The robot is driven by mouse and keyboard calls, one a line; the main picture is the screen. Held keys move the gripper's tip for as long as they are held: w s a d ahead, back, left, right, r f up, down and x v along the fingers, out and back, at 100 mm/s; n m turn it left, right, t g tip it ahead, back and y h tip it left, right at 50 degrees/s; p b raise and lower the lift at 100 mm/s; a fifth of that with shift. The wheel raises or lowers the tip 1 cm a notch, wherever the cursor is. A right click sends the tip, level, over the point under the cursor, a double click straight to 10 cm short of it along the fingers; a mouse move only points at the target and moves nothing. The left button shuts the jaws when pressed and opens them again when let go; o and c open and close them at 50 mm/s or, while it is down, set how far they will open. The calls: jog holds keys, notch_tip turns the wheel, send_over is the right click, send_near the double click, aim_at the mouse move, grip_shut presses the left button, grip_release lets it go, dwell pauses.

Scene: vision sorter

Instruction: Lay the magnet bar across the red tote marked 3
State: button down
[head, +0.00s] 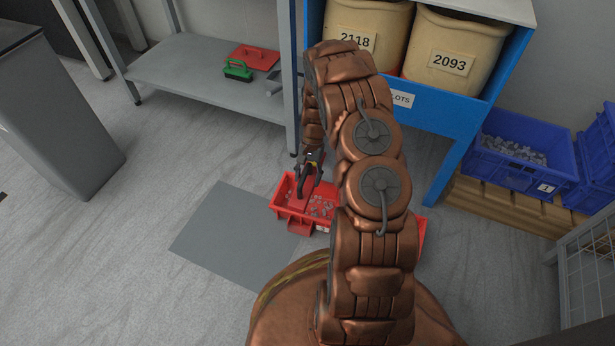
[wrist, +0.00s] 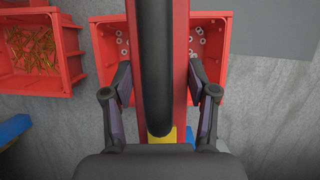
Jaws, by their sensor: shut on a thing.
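My gripper (wrist: 160,82) is shut on the magnet bar (wrist: 181,75), a red bar with a long black handle and a yellow patch at the near end. In the wrist view the bar runs up the picture over a red tote (wrist: 222,50) holding small grey ring-like parts. In the head view my gripper (head: 310,170) is over the left part of that red tote (head: 277,205) on the floor. I cannot tell whether the bar touches the rim. No number is readable on the tote.
A second red tote (wrist: 72,45) with brass-coloured pieces stands left in the wrist view. A grey mat (head: 225,235) lies left of the totes. A blue rack (head: 435,113) stands behind; blue crates (head: 520,170) are right.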

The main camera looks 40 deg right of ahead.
notch_tip(320, 180, down, 8)
jog(key=b, duration=0.2)
dwell(0.9)
jog(key=shift+r, duration=0.1)
jog(key=shift+c, duration=1.2)
grip_release()
jog(key=v, duration=1.2)
